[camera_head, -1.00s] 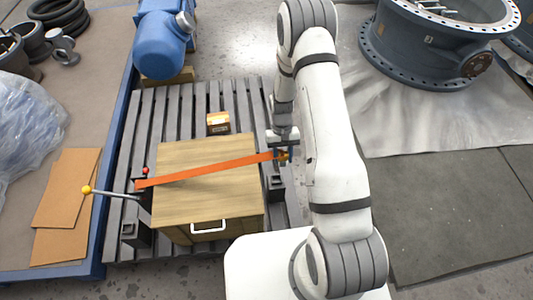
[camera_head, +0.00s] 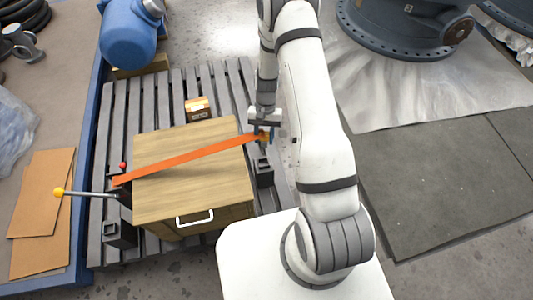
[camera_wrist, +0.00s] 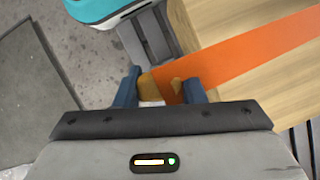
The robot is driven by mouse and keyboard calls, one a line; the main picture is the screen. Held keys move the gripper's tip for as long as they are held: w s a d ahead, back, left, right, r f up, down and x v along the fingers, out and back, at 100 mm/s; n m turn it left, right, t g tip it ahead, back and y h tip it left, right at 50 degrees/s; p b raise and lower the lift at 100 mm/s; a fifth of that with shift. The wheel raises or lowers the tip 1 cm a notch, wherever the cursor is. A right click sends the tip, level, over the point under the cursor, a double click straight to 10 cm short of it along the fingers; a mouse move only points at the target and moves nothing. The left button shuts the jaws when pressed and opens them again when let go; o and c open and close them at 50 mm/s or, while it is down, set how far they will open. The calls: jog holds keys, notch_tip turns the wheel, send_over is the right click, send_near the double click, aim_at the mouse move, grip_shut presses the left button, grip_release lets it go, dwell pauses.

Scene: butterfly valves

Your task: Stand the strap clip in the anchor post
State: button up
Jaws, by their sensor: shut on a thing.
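The strap clip (camera_wrist: 150,88) is a yellow-brown piece between the blue fingertips of my gripper (camera_wrist: 165,90) in the wrist view. My gripper (camera_head: 263,132) is shut on it at the right end of the orange strap (camera_head: 185,160). The strap runs taut across the top of the wooden crate (camera_head: 195,175) to a lever ratchet on its left. A dark block that looks like the anchor post (camera_head: 262,172) stands on the pallet beside the crate's right side. My gripper appears above and beyond it, apart from it. The clip's lower end is hidden.
The ratchet lever's yellow knob (camera_head: 59,192) sticks out left. A second dark block (camera_head: 118,235) stands at the crate's left front. A small orange box (camera_head: 198,108) lies on the slatted pallet (camera_head: 115,125) behind the crate. Floor mats (camera_head: 430,180) lie to the right.

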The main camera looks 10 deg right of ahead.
notch_tip(320, 180, down, 12)
jog(key=w+f+m+t+y+b, duration=0.1)
jog(key=w+m+t+y+b, duration=0.2)
jog(key=m+b, duration=1.15)
jog(key=n+t+b, duration=0.1)
jog(key=b, duration=0.9)
send_near(259, 164)
jog(key=shift+w+a+f, duration=0.25)
jog(key=shift+a+f, duration=0.55)
jog(key=shift+f, duration=0.65)
jog(key=shift+a+f+b, duration=0.1)
jog(key=shift+f+b, duration=0.55)
jog(key=shift+f, duration=0.85)
jog(key=o, duration=1.2)
jog(key=shift+r, duration=0.1)
